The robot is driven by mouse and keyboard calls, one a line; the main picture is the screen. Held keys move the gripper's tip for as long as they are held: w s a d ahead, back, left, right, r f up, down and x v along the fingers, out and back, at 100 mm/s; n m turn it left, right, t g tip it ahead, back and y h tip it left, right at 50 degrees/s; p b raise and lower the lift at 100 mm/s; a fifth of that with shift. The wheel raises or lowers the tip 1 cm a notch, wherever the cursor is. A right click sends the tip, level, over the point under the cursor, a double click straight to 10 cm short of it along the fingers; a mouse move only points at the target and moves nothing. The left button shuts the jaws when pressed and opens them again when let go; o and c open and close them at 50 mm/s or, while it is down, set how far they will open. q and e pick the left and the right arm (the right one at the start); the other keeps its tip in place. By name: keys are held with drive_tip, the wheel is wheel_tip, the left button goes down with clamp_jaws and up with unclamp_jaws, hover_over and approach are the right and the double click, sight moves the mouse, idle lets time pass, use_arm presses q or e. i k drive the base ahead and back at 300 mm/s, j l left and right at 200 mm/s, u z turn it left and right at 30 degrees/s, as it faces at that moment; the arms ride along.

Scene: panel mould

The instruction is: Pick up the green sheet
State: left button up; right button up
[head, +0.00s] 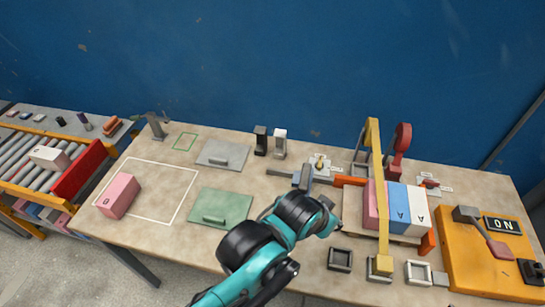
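The green sheet (230,204) lies flat on the table left of centre in the head view, with a raised handle-like bar near its front edge. A grey sheet (222,154) with a similar bar lies behind it. One teal and black arm of mine comes in from the bottom, left of centre, and reaches up and right, past the green sheet's right side. I take it as my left arm. Its gripper's fingers cannot be made out; a grey shape just beyond the arm may be part of it or a fixture. The green sheet appears free of any gripper. My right gripper is not in view.
A yellow-framed fixture (377,190) with pink, blue and white blocks stands to the right. Small square frames (340,260) lie in front of it. A roller conveyor (30,158) is at far left.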

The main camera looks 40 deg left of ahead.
sight(213, 207)
drive_tip(key=j+u, duration=0.1)
drive_tip(key=u, duration=0.7)
drive_tip(key=j+u, duration=0.15)
drive_tip(key=u, duration=0.3)
drive_tip(key=i+u, duration=0.1)
drive_tip(key=u, duration=0.7)
drive_tip(key=j+z, duration=0.15)
drive_tip(key=z, duration=1.1)
drive_tip(key=k+j+z, duration=0.1)
drive_tip(key=j, duration=0.25)
drive_tip(key=k+j+z, duration=0.1)
drive_tip(key=j, duration=0.3)
drive_tip(key=k+j+z, duration=0.1)
drive_tip(key=k+j, duration=0.15)
drive_tip(key=j, duration=0.1)
